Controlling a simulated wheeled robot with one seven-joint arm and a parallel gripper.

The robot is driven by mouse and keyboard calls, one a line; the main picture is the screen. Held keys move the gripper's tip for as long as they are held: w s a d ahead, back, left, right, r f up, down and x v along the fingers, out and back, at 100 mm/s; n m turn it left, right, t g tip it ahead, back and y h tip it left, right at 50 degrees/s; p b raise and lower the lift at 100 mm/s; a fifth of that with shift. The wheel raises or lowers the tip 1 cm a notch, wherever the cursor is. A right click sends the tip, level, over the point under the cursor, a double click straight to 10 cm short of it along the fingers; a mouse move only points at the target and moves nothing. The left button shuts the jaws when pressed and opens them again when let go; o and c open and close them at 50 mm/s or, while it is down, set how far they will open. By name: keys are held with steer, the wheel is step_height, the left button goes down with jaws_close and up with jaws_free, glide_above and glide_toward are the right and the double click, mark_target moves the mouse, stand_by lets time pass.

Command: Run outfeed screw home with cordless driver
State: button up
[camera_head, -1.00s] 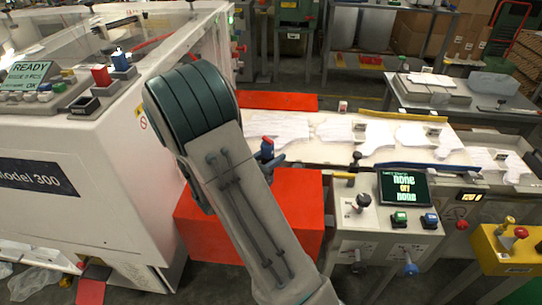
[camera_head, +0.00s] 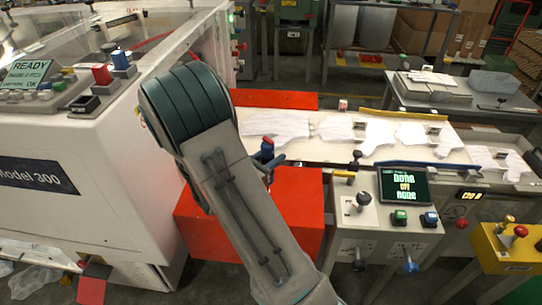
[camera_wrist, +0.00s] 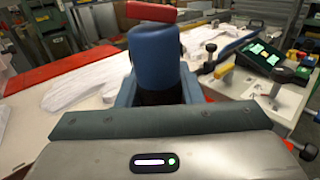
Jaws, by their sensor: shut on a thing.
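The cordless driver (camera_wrist: 155,55) stands upright in the wrist view, with a blue body and a red part on top. My gripper (camera_wrist: 158,92) is shut on it, with a blue-grey finger on each side and a dark part of the driver between them. In the head view the driver (camera_head: 267,147) shows small and blue beside my arm, above the red block. My gripper (camera_head: 270,163) is partly hidden there by my own arm. The driver's lower end and the outfeed screw are hidden; I cannot tell whether they touch.
The white outfeed table (camera_head: 300,151) holds several white glove-shaped film pieces. A control box with a dark display (camera_head: 404,187) and knobs stands at right. The white Model 300 machine (camera_head: 60,150) fills the left. A yellow button box (camera_head: 508,250) is at lower right.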

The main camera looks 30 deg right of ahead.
mark_target(268, 141)
steer(key=shift+r+p, duration=2.45)
steer(key=shift+r, duration=0.55)
